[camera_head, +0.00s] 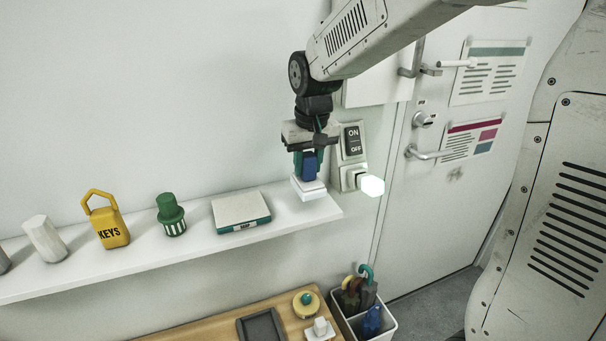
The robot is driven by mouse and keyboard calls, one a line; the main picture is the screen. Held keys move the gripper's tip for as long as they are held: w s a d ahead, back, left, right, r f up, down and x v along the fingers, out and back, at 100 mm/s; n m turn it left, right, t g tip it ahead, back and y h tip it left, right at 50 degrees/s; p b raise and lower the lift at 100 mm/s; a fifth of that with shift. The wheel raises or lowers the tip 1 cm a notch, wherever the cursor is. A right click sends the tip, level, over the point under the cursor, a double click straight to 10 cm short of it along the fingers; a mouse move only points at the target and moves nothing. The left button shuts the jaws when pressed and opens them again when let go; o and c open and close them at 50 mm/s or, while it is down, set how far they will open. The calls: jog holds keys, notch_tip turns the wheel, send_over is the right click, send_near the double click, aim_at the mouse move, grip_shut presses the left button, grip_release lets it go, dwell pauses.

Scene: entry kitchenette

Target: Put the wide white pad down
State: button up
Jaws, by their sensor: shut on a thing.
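My gripper (310,166) points down over the right end of the white wall shelf (278,235). It is shut on a piece with a blue upright part and a wide white pad (309,190) at its bottom. The fingers partly hide the blue part. The pad is level or nearly so, at the shelf's right end. I cannot tell whether it touches the shelf or hangs just above it.
An ON/OFF switch box (352,150) is close right. Below are a wooden bench (207,326) and umbrella bin (383,331).

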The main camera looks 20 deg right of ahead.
aim_at(303, 174)
jog(key=shift+w+a, duration=0.2)
jog(key=shift+w, duration=0.55)
jog(key=shift+f, duration=1.8)
jog(key=shift+f, duration=0.15)
jog(key=o, duration=1.1)
